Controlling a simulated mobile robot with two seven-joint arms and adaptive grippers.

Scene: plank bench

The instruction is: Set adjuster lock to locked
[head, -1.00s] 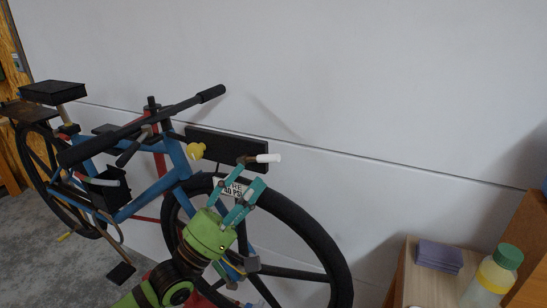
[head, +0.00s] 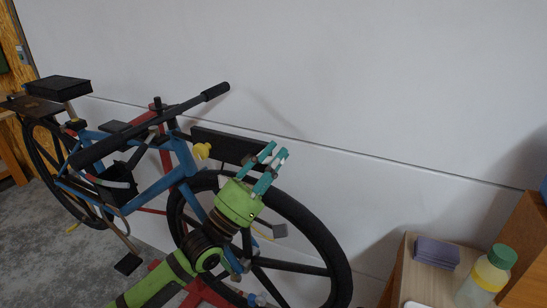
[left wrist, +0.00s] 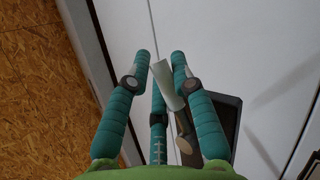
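A lever with a white cylindrical handle (left wrist: 168,85) shows in the left wrist view, its arm running down to a round brownish pivot (left wrist: 185,146) beside a dark panel (left wrist: 228,112). I take it to be the adjuster lock; no marking tells its position. In the wrist view the fingertips (left wrist: 160,60) are around the handle's end, with no clear contact. My right gripper is out of view.
The blue bicycle (head: 155,190) stands by the white wall, with a yellow knob (head: 202,151) and black handlebar (head: 150,130) left of my gripper. The front wheel (head: 335,250) is below. A wooden stand (head: 405,275) at right holds a purple block (head: 436,252) and a bottle (head: 488,275).

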